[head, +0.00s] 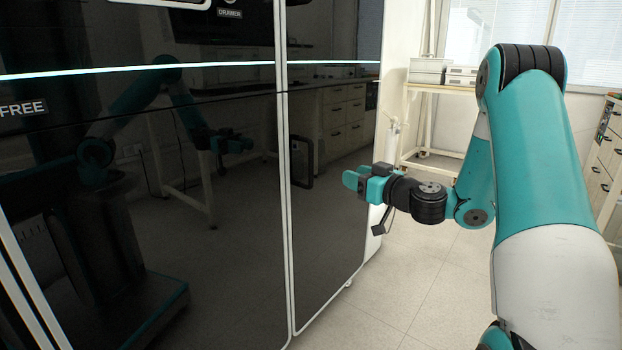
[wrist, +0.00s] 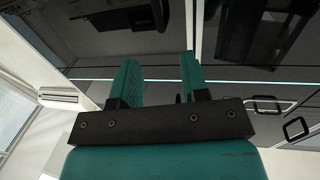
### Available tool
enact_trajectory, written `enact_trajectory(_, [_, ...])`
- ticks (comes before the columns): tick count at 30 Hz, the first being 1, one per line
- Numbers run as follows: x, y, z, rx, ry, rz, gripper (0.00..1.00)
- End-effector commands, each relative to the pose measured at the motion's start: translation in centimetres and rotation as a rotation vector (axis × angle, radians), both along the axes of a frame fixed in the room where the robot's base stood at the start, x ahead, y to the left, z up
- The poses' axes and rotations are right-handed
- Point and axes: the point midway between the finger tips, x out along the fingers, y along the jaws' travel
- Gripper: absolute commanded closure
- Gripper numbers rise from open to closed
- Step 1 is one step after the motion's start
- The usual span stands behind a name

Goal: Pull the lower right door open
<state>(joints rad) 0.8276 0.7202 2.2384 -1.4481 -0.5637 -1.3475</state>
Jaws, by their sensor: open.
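The lower right door (head: 328,240) is a narrow glossy black panel with white edging. It looks shut, its edge in line with the neighbouring panel. Its dark upright handle (head: 302,162) is near the door's left edge. My gripper (head: 350,180) is to the right of the handle, in front of the door, with a visible gap to the handle. In the wrist view my gripper (wrist: 160,72) shows two teal fingers spread apart with nothing between them. A dark shape at the top of that view may be the handle; I cannot tell it from reflections.
A wide black panel (head: 200,240) lies left of the door and mirrors my arm. A pale light strip (head: 140,70) crosses the cabinet above. A bench (head: 440,88) with white boxes stands behind right. The floor (head: 400,290) before the door is clear.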

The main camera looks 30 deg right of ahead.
Motion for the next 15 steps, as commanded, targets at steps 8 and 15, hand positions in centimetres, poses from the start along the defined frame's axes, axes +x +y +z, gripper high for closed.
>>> enact_trajectory(8, [2.2,-0.2,0.6,-0.001,-0.005,-0.015,0.59])
enact_trajectory(15, [4.8,0.2,0.7,-0.001,-0.003,-0.014,0.59])
